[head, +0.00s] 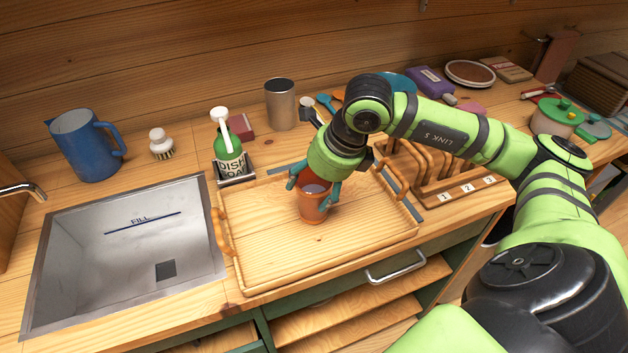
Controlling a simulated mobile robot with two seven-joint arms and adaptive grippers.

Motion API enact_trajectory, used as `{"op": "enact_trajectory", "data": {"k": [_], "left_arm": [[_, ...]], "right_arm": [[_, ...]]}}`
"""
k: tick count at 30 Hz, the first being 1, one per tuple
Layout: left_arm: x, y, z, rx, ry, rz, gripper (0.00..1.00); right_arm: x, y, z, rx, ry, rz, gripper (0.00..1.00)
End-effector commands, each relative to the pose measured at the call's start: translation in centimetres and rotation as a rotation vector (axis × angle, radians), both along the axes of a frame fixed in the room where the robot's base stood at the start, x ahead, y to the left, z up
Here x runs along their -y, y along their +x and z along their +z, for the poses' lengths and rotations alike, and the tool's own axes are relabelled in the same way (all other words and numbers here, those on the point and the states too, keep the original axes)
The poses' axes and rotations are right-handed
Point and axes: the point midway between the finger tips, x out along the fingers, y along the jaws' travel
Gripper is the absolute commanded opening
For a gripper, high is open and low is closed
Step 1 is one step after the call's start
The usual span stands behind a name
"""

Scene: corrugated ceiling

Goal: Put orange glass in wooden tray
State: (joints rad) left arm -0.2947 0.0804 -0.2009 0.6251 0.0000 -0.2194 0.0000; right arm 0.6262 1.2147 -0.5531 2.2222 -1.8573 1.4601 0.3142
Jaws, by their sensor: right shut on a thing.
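The orange glass (313,207) is upright over the middle of the wooden tray (262,276). My right gripper (314,186) comes down from above and is shut on the glass near its rim, with teal fingers on both sides. The base of the glass appears at the tray floor; I cannot tell whether it touches. The tray lies on the counter and holds nothing else that I can see. My left gripper is not in view.
A metal sink (130,255) lies left of the tray. A green dish soap bottle (229,150), a blue pitcher (84,146) and a metal canister (281,104) stand behind. A wooden rack (450,187) with numbered slots is close on the right. The tray's left part is clear.

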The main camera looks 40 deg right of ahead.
Motion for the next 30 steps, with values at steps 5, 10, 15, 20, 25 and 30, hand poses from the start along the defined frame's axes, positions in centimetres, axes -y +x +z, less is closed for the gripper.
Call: {"op": "enact_trajectory", "data": {"k": [5, 10, 15, 20, 25, 30], "left_arm": [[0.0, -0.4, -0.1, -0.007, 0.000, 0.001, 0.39], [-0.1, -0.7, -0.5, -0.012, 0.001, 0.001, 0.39], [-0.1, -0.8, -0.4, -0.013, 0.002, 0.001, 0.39], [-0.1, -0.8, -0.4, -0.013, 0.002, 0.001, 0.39], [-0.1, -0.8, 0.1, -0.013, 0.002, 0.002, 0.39], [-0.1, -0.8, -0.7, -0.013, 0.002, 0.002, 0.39]], "right_arm": [[0.0, 0.1, 0.1, 0.003, 0.001, 0.000, 0.10], [0.0, 0.0, -0.2, 0.001, 0.000, 0.000, 0.81], [0.0, 0.0, -0.2, 0.001, 0.000, 0.000, 0.93], [0.0, 0.0, -0.2, 0.000, 0.000, 0.000, 0.93], [0.0, 0.0, 0.4, 0.001, 0.000, 0.000, 0.93], [0.6, -0.9, 2.8, 0.006, -0.001, -0.001, 0.93]]}}
